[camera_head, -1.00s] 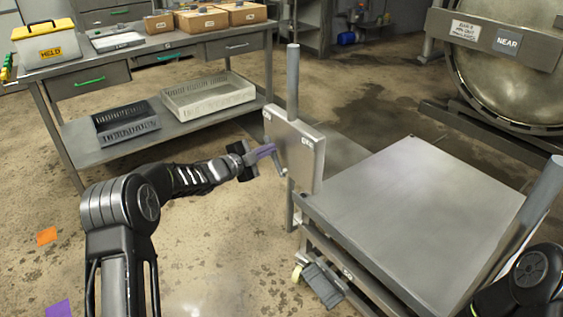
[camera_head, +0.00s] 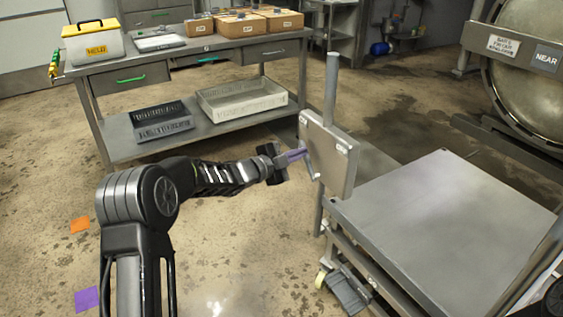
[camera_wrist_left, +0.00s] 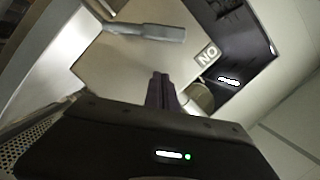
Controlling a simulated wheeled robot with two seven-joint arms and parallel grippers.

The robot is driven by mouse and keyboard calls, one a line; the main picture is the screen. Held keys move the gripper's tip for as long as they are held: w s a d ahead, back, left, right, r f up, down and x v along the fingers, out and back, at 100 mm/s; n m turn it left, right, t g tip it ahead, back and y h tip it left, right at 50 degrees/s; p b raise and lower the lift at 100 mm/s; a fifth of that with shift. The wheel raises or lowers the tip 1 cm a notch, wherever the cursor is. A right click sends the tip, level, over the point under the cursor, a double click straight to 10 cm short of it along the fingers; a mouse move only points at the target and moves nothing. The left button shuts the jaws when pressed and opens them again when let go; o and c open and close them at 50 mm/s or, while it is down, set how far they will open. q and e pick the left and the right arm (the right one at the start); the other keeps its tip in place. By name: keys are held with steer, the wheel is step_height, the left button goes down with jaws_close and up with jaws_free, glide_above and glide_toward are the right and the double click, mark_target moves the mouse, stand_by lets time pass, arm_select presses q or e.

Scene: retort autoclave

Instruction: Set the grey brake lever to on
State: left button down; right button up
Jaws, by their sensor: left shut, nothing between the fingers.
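The grey brake lever (camera_wrist_left: 150,31) lies across a pale metal plate (camera_wrist_left: 115,65) in the left wrist view. Its grip end points right, towards an ON label (camera_wrist_left: 208,55) but apart from it. In the wrist view the fingers (camera_wrist_left: 160,88) show apart from the lever. My right gripper is out of view.
The cart (camera_head: 445,220) has a bare flat top, a post (camera_head: 331,95) and a pedal (camera_head: 348,290) below. A workbench (camera_head: 190,60) with boxes and trays stands behind. The round autoclave door (camera_head: 530,90) is at the far right. Open floor lies left of the cart.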

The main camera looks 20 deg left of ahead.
arm_select(q)
steer(key=f+v, duration=0.1)
steer(key=v, duration=0.5)
steer(key=shift+s+r, duration=0.25)
steer(key=shift+r, duration=0.15)
steer(key=s+d+f+n+g+y, duration=0.1)
steer(key=s+d+f+n+g, duration=0.15)
steer(key=s+f+n, duration=0.45)
steer(key=s+d+f+n+g+y, duration=0.2)
steer(key=s+d+f+n, duration=0.15)
steer(key=f, duration=0.85)
steer(key=s+d+f+n+g+y, duration=0.1)
steer(key=s+d+f+n+g, duration=0.1)
steer(key=s+f+n, duration=0.55)
steer(key=s+d+f+g, duration=0.2)
steer(key=s+d+f, duration=0.15)
steer(key=s, duration=0.45)
steer(key=s+d+f+n+g, duration=0.1)
steer(key=s+d+f+g, duration=0.25)
steer(key=s, duration=0.45)
steer(key=s+d+f+g, duration=0.25)
steer(key=s+f, duration=0.25)
steer(key=s, duration=0.3)
step_height(320, 180, up, 13)
steer(key=d+p, duration=0.1)
steer(key=p, duration=1.2)
steer(key=shift+s+r+t+h, duration=0.2)
steer(key=shift+s+t+h, duration=0.1)
steer(key=shift+s+t, duration=0.15)
